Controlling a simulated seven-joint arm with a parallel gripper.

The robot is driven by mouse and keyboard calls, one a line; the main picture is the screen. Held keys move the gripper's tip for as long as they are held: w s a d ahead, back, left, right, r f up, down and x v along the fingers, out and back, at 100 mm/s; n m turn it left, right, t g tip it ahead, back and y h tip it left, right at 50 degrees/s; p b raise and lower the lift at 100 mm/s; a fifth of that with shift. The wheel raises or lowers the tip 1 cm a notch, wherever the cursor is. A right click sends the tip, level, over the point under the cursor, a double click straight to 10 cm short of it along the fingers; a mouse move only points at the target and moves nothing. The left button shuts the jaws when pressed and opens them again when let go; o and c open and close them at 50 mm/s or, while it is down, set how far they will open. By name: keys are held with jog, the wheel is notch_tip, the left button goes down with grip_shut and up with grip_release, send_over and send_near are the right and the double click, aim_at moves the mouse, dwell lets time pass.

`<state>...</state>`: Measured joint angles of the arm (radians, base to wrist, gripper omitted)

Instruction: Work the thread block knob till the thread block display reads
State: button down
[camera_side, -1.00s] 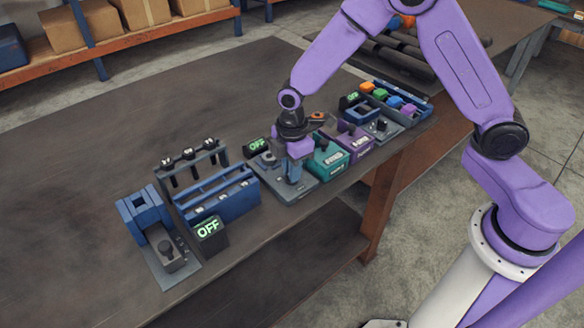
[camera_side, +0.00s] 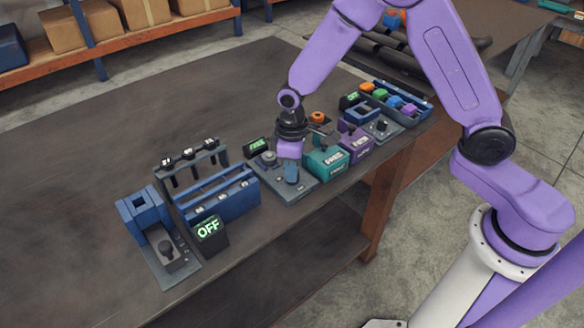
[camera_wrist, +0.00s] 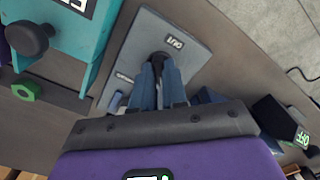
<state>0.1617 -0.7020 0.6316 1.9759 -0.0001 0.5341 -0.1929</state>
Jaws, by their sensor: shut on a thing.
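The thread block appears to be the grey plate (camera_side: 298,191) near the middle of the bench's front edge. Its small black display (camera_side: 257,146) stands at its back left corner and shows green letters that look like FREE. My gripper (camera_side: 291,172) is low over the plate. In the wrist view my blue fingers (camera_wrist: 159,68) are shut on a dark round knob (camera_wrist: 160,57), which they partly cover. The plate (camera_wrist: 187,42) carries a small dark label beside the knob and a slot.
A teal block (camera_side: 325,160) and a purple block (camera_side: 356,143) stand close on the right. A blue rack (camera_side: 221,197) and a display (camera_side: 209,229) reading OFF stand on the left. An orange nut (camera_side: 317,117) lies behind. The bench's left side is clear.

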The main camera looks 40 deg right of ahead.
dwell(0.3)
jog(key=c, duration=1.2)
grip_release()
jog(key=shift+o, duration=0.2)
jog(key=shift+r, duration=0.1)
notch_tip(320, 180, up, 17)
jog(key=shift+r, duration=0.2)
jog(key=s+d+f+n, duration=0.1)
jog(key=s+d, duration=0.2)
jog(key=s, duration=0.6)
jog(key=s+d+f+n, duration=0.1)
jog(key=s+d, duration=0.3)
jog(key=s, duration=0.5)
jog(key=s+d+n, duration=0.2)
jog(key=s+d, duration=0.1)
jog(key=s, duration=0.6)
jog(key=shift+d+f, duration=0.35)
jog(key=shift+f, duration=0.05)
